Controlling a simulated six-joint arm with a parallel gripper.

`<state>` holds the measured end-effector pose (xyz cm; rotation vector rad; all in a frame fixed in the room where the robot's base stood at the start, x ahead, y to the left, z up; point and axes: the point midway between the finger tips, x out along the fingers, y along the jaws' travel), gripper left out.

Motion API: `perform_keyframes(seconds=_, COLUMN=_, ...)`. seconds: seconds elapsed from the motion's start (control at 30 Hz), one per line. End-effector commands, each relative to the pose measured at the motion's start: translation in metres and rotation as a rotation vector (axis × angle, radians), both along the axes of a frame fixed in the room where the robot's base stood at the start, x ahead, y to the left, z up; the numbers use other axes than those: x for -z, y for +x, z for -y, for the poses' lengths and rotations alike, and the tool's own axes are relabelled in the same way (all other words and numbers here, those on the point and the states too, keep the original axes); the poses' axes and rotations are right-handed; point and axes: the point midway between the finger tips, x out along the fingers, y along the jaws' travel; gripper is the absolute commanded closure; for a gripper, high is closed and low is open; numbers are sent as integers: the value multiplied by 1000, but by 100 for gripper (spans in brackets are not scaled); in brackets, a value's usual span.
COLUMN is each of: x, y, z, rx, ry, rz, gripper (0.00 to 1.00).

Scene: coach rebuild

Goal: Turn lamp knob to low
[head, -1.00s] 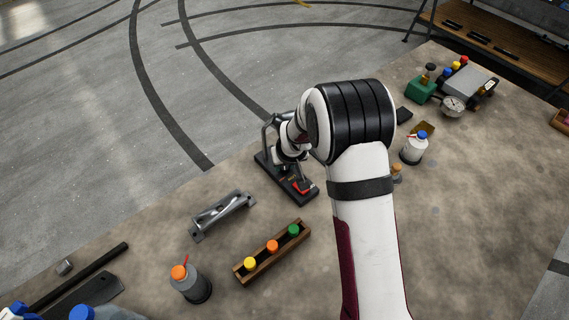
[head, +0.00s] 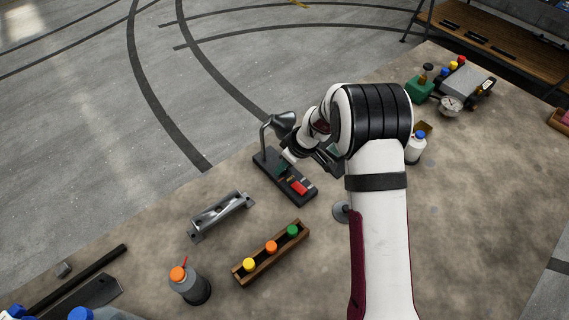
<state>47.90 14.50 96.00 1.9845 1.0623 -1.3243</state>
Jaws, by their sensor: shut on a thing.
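The desk lamp stands on the bench left of my arm, with a dark rectangular base (head: 270,172) and a grey shade (head: 283,122) on a bent stem. A red part (head: 298,187) shows on the near right end of the base, and a dark green patch lies further back. I cannot tell which part is the knob.
A wooden rack (head: 270,257) with yellow, orange and green caps lies in front of the lamp. A grey bracket (head: 220,215) and an orange-capped bottle (head: 190,285) are to the left. A round grey piece (head: 341,211) lies near my forearm. A blue-capped bottle (head: 417,148) stands right.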

Motion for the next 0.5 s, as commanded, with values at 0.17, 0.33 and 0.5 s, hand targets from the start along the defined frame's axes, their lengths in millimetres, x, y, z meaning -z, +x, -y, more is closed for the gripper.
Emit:
perform_keyframes(seconds=0.17, x=1, y=-1, z=1, rx=-13, ry=-1, rz=-2, gripper=100)
perform_keyframes(seconds=0.33, x=1, y=-1, z=1, rx=-16, ry=-2, rz=-3, gripper=100)
perform_keyframes(seconds=0.5, x=1, y=-1, z=1, rx=-16, ry=-2, rz=-3, gripper=64)
